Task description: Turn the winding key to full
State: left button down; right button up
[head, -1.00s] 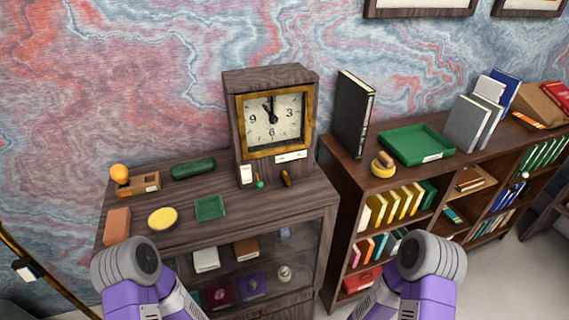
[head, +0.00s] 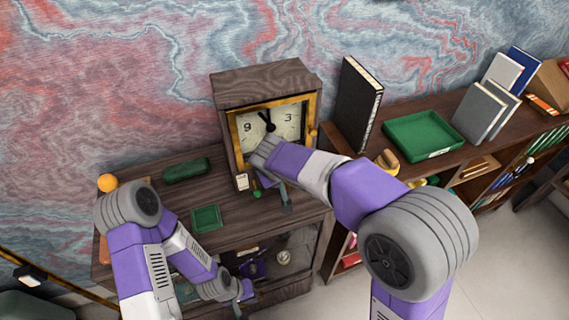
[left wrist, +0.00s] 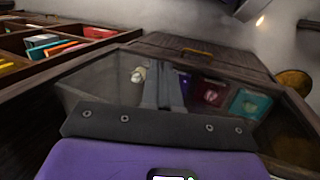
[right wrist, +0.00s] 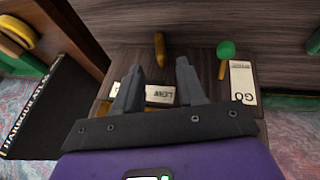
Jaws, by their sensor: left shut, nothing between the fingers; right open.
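The wooden clock (head: 268,85) with a brass-coloured frame stands on the dark cabinet. In the right wrist view a small brass-brown peg, likely the winding key (right wrist: 160,48), sticks out at the clock's base. My right gripper (right wrist: 160,82) is open and empty in front of it, fingers pointing at the peg and apart from it. A white label (right wrist: 160,95) shows partly between the fingers. In the head view my right arm hides the peg. My left gripper (head: 243,291) is shut and empty, low before the cabinet's glass front; it also shows in the left wrist view (left wrist: 163,90).
Beside the peg are a green-balled stem (right wrist: 226,50) and a white GO card (right wrist: 243,82). A green tray (head: 423,137) and a black book (head: 355,105) stand on the right shelf. A small green tray (head: 206,218) and a dark green case (head: 186,169) lie on the cabinet top.

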jog(key=shift+w+f, duration=0.2)
jog(key=shift+w, duration=0.5)
jog(key=shift+s+f, duration=0.15)
jog(key=shift+f, duration=0.05)
jog(key=shift+s+d+f, duration=0.1)
jog(key=shift+s+f, duration=0.05)
jog(key=shift+f, duration=0.35)
jog(key=shift+s+d+f, duration=0.1)
jog(key=shift+s+f, duration=0.05)
jog(key=shift+f, duration=0.35)
jog(key=x, duration=0.3)
jog(key=shift+w+f, duration=0.2)
jog(key=shift+w, duration=0.35)
pick_arm(q)
jog(key=shift+s+r, duration=0.25)
jog(key=shift+r, duration=0.1)
pick_arm(e)
jog(key=shift+s, duration=0.2)
jog(key=shift+w+f, duration=0.1)
pick_arm(q)
jog(key=shift+w, duration=0.1)
pick_arm(e)
grip_shut()
